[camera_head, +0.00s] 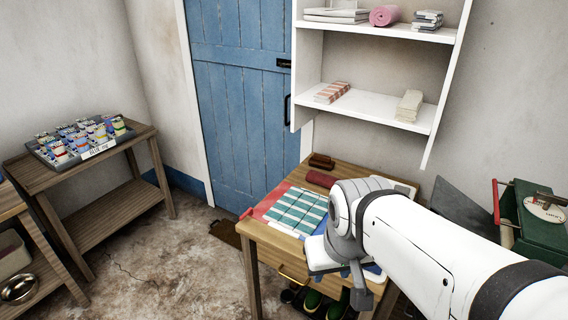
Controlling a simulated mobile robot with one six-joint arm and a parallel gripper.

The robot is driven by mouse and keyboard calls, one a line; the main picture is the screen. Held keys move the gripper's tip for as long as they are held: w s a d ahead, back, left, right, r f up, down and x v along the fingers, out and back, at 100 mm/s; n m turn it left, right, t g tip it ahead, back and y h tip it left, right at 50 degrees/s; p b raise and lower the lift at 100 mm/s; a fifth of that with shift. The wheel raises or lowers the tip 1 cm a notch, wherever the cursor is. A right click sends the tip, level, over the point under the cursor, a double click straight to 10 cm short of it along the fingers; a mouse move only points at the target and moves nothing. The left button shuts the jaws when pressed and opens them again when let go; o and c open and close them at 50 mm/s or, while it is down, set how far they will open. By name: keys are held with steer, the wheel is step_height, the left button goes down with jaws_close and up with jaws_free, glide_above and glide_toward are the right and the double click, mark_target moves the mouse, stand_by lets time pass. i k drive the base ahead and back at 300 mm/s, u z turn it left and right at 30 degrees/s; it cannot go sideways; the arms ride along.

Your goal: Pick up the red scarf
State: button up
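A wooden table (262,236) stands in front of the blue door. A dark red rolled cloth (320,179) lies near its back, and a flat red cloth (268,203) lies at its left edge. I cannot tell which of these, if either, is the red scarf. A teal and white checked cloth (298,211) lies flat beside the flat red one. My gripper (352,290) points down at the table's front edge, to the right of and nearer than these cloths. Its fingers are small and partly hidden by my wrist, so their opening is unclear.
A wall shelf (385,107) above holds folded cloths and a pink roll (384,15). A brown block or brush (321,161) lies at the table's back. Dark green boots (313,299) stand underneath. A green box (540,222) is at right.

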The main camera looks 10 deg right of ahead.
mark_target(321, 179)
steer(key=u, duration=2.15)
steer(key=i, duration=1.6)
steer(key=z, duration=3.5)
steer(key=i, duration=1)
